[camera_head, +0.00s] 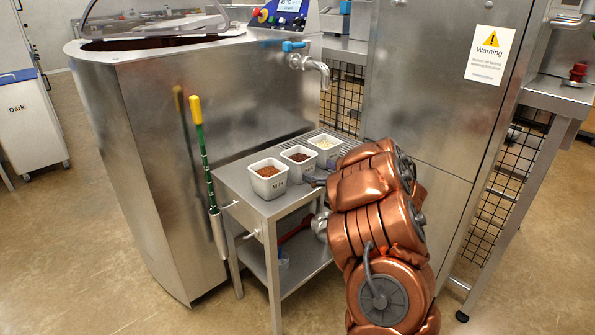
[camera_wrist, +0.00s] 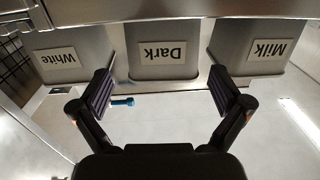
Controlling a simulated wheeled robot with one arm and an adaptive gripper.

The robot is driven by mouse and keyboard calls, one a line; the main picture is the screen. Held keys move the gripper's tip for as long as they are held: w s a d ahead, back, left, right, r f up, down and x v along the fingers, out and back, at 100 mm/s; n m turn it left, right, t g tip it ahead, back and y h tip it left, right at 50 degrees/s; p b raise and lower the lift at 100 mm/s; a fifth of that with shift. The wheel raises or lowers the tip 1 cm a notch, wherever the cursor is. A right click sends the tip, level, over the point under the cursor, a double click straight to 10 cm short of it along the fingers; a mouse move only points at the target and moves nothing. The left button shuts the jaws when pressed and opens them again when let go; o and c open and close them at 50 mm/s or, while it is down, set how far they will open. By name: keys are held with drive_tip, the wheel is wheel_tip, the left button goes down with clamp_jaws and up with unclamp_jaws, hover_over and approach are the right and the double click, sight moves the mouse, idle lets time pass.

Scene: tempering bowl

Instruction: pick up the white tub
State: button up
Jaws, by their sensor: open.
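The white tub (camera_head: 326,149) is the back one of three small pale tubs in a row on the steel side table. It holds pale contents. In the head view my arm mostly hides the gripper. The Dark tub (camera_head: 298,154) stands in the middle.
The Milk tub (camera_head: 268,182) is at the front of the row, with brown contents. The table (camera_head: 263,208) stands against a large steel tank (camera_head: 190,140). A tap (camera_head: 312,68) hangs above the table's back end. A green-handled tool with a yellow end (camera_head: 199,130) stands at its left.

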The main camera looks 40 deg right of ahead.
drive_tip(key=w, duration=0.2)
drive_tip(key=shift+w+a, duration=0.2)
drive_tip(key=shift+w, duration=0.1)
drive_tip(key=w, duration=0.2)
drive_tip(key=w+f+b, duration=0.1)
drive_tip(key=w, duration=0.1)
drive_tip(key=shift+w+a, duration=0.15)
drive_tip(key=shift+w, duration=0.05)
drive_tip(key=shift+w+r, duration=0.1)
drive_tip(key=shift+w, duration=0.3)
drive_tip(key=shift+c, duration=0.3)
drive_tip(key=c, duration=1.1)
drive_tip(key=shift+c, duration=0.2)
drive_tip(key=shift+r, duration=0.15)
